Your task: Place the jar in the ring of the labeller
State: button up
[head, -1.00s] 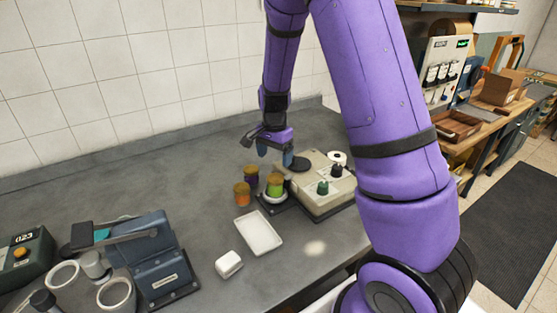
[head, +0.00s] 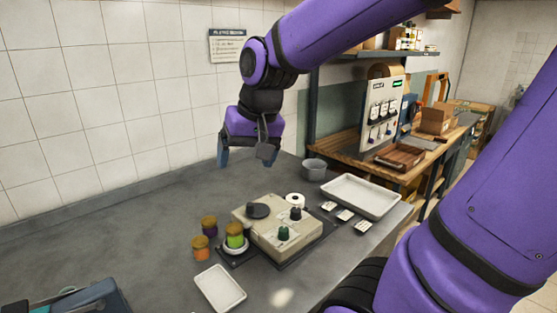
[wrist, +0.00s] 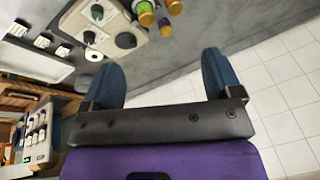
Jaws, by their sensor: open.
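The labeller (head: 275,232) is a beige machine with dark knobs on the counter. Its pale ring (head: 236,249) is at its left side. A green jar with a brown lid (head: 235,238) stands upright there, its base appearing within the ring. An orange jar (head: 200,250) and a purple jar (head: 209,226) stand just left of it. My gripper (head: 246,163) is open and empty, well above the counter and behind the labeller. In the wrist view the green jar (wrist: 145,14) and the labeller (wrist: 122,42) lie beyond the open fingers.
A white tray (head: 220,288) lies in front of the jars. A larger pale tray (head: 361,196), small label cards (head: 345,214) and a grey pot (head: 314,169) are to the right. A blue device (head: 95,300) is at lower left. The counter's left part is clear.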

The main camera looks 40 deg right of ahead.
jog(key=s+a+r+n+t+h, duration=0.1)
jog(key=s+r+n, duration=0.2)
jog(key=s, duration=0.7)
jog(key=shift+s+n+t, duration=0.2)
jog(key=shift+n+t, duration=0.1)
jog(key=shift+n, duration=0.2)
